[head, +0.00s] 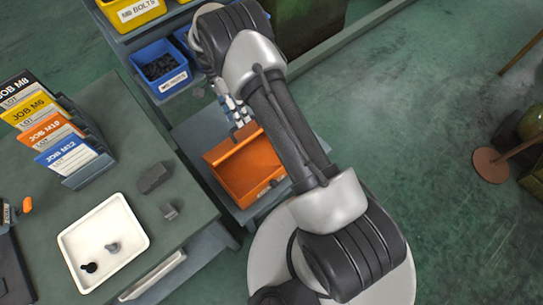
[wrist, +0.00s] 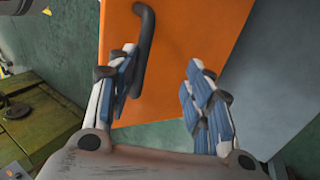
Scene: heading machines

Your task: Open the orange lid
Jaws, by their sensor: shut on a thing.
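An orange box (head: 243,190) sits on a grey surface below my arm in the head view, its orange inside showing. The orange lid (wrist: 185,45) fills the middle of the wrist view as a flat panel, with a dark curved handle (wrist: 143,45) on its left side. My gripper (head: 240,113) is at the far edge of the box. The left finger overlaps the handle's lower end. The exact contact is unclear.
A green workbench (head: 150,215) at left holds a white tray (head: 66,245), job card holders (head: 82,165) and small dark parts. Blue (head: 160,68) and yellow (head: 130,12) bins stand behind the box. A brown round-based stand (head: 490,165) is at right. Open floor lies between.

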